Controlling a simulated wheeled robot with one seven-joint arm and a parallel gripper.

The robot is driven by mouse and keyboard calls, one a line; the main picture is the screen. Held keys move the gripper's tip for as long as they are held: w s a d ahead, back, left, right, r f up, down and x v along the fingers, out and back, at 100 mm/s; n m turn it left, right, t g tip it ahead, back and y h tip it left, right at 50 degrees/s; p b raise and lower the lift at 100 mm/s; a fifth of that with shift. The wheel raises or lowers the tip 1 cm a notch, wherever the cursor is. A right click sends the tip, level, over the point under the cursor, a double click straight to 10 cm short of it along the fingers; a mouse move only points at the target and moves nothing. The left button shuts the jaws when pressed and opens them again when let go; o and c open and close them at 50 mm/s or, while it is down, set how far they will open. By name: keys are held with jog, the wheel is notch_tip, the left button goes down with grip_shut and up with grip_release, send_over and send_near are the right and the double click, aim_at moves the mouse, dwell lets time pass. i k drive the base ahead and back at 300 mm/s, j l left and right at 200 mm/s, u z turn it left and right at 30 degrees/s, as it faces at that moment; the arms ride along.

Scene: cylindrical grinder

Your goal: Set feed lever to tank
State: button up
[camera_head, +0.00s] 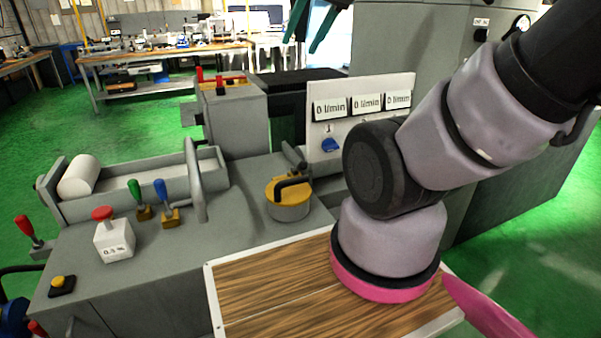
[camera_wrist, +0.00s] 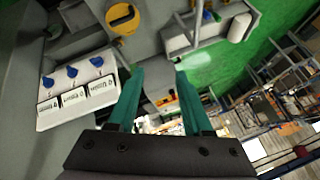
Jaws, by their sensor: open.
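No lever carries a readable "feed" or "tank" label, so I cannot tell which one is the feed lever. A green lever (camera_head: 135,191) and a blue lever (camera_head: 161,189) stand on yellow bases on the grey machine top. A red lever (camera_head: 27,229) is at the far left. A yellow round cap (camera_head: 288,191) with a black handle sits right of them; it also shows in the wrist view (camera_wrist: 122,19). My gripper (camera_wrist: 160,70) is open and empty, its teal fingers apart. In the head view its fingers show at the top, away from all the levers.
A white panel (camera_head: 345,128) with three "0 l/min" displays and blue knobs stands behind the cap; the wrist view shows it at left (camera_wrist: 62,82). A white box with a red button (camera_head: 113,240) stands near the levers. My arm crosses above a wood-patterned surface (camera_head: 250,300).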

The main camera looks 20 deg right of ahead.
aim_at(302, 165)
jog(key=l, duration=0.85)
jog(key=k+l, duration=0.1)
jog(key=l, duration=0.8)
